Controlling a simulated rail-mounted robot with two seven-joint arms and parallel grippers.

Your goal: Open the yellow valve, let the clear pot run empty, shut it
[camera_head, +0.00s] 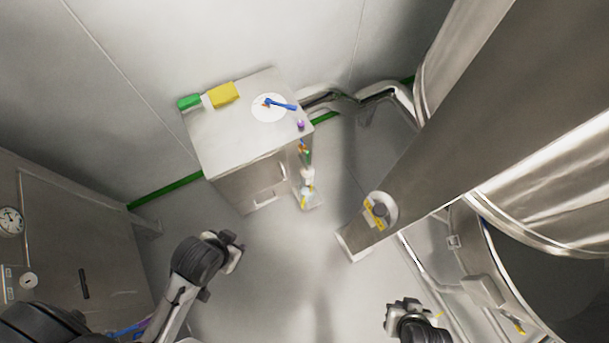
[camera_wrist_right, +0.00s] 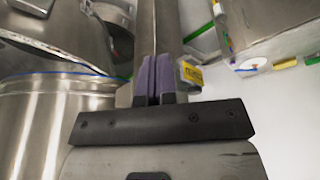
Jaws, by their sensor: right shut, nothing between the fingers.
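A round pale fitting with yellow parts (camera_head: 380,211) sits on the side of the large steel duct. A yellow labelled part (camera_wrist_right: 190,74) shows just right of my right fingertips in the right wrist view. I cannot tell whether either is the yellow valve. I cannot make out a clear pot; small pale items with a yellow part (camera_head: 307,190) stand beside the cabinet, too small to identify. My right gripper (camera_head: 402,306) is low at the right, apart from the fitting; its fingers (camera_wrist_right: 153,72) are together and empty. My left gripper (camera_head: 232,252) is left of centre, its jaw opening unclear.
A steel cabinet (camera_head: 225,145) carries a yellow-and-green item (camera_head: 222,95), a white disc (camera_head: 266,109) and a blue tool (camera_head: 281,104). The steel duct (camera_head: 460,130) and vessels crowd the right. A panel with a gauge (camera_head: 10,221) stands left. The middle floor is clear.

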